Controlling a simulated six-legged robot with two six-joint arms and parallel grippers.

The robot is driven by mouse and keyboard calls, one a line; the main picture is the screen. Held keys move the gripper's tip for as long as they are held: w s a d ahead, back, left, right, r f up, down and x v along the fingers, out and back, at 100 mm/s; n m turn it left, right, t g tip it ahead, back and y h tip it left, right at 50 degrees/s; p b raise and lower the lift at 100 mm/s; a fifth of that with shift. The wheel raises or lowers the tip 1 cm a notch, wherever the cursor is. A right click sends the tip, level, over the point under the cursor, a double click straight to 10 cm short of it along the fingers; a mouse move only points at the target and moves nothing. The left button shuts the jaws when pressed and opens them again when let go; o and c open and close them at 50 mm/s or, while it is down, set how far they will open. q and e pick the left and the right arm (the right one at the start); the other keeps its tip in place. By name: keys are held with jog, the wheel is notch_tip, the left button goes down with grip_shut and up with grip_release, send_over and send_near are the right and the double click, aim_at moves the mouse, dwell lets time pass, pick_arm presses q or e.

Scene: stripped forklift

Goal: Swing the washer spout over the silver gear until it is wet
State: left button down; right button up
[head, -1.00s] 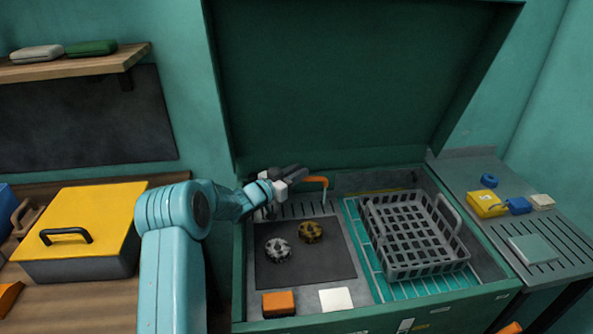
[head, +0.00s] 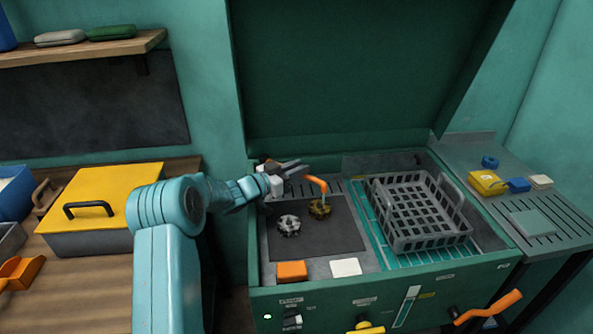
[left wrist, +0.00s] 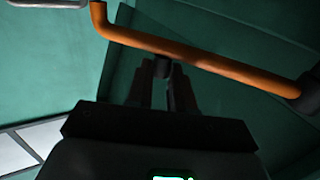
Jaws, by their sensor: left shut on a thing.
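The orange washer spout (head: 316,182) sticks out from the back left of the open washer. A thin pale line runs down from its tip to the bronze gear (head: 319,209); I cannot tell whether it is water. The silver gear (head: 289,226) lies on the dark mat to the left and front of the bronze one, not under the tip. My left gripper (head: 301,167) is shut on the spout; in the left wrist view the spout (left wrist: 215,62) crosses at the fingertips (left wrist: 163,72). Its grip is partly hidden in the head view. My right gripper is not in view.
A grey basket (head: 418,215) fills the washer's right side. An orange block (head: 291,271) and a white block (head: 346,267) sit at the front edge. The raised lid (head: 365,75) stands behind. A yellow-lidded box (head: 110,190) is on the bench at left.

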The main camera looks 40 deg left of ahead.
pick_arm(q)
jog(key=shift+s+a, duration=0.15)
jog(key=shift+a, duration=0.3)
jog(key=c, duration=1)
grip_release()
jog(key=shift+a, duration=0.1)
jog(key=r+p, duration=0.1)
jog(key=r, duration=1.2)
jog(key=r+p, duration=0.1)
jog(key=r, duration=0.6)
jog(key=shift+d+p, duration=0.25)
jog(key=shift+p, duration=0.05)
